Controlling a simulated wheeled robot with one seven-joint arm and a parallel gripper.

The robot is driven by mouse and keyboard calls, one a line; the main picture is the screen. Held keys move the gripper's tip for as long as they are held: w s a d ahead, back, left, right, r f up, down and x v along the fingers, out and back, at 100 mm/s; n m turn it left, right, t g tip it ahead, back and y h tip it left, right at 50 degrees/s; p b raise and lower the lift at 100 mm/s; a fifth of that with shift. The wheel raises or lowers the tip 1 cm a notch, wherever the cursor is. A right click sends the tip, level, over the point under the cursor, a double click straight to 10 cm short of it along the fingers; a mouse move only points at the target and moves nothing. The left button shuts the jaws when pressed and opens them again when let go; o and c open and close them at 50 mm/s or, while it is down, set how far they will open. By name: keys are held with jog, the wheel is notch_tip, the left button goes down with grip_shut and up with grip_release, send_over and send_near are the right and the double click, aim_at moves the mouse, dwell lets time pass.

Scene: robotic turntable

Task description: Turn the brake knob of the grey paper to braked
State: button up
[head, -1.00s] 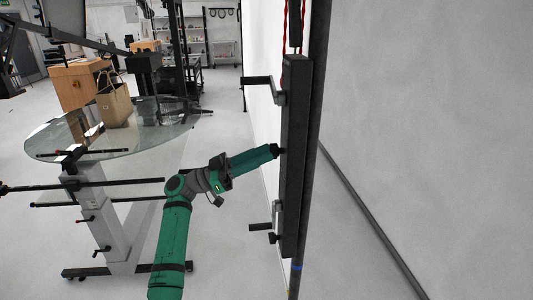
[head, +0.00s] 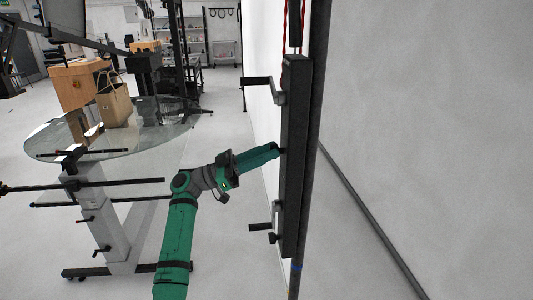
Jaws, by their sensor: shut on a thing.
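The grey paper (head: 430,120) appears to be the large grey sheet hanging on the right. A tall black upright (head: 294,180) stands at its left edge. My gripper (head: 277,150) reaches from the left to the middle of the upright's left side. Its green fingers are shut on a small dark knob there, which is mostly hidden between the fingertips. The knob's angle cannot be read.
A crank handle (head: 260,81) sticks out left from the upright above my gripper, and another handle (head: 260,227) below it. A small black knob (head: 271,238) sits under the lower handle. A glass table (head: 60,140) with a paper bag (head: 113,103) stands at the left.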

jog(key=shift+m, duration=0.4)
jog(key=shift+w+r+m+g+y, duration=0.1)
jog(key=shift+m+g+y, duration=0.95)
jog(key=shift+m, duration=2.45)
jog(key=shift+f+m+g+y, duration=0.1)
jog(key=shift+m+g+y, duration=0.5)
jog(key=shift+m+g, duration=1.9)
jog(key=shift+w+r+m+g+y, duration=0.2)
jog(key=shift+m+y, duration=0.65)
jog(key=shift+m, duration=3.65)
jog(key=shift+s+f, duration=0.1)
jog(key=shift+s, duration=0.05)
jog(key=o, duration=0.7)
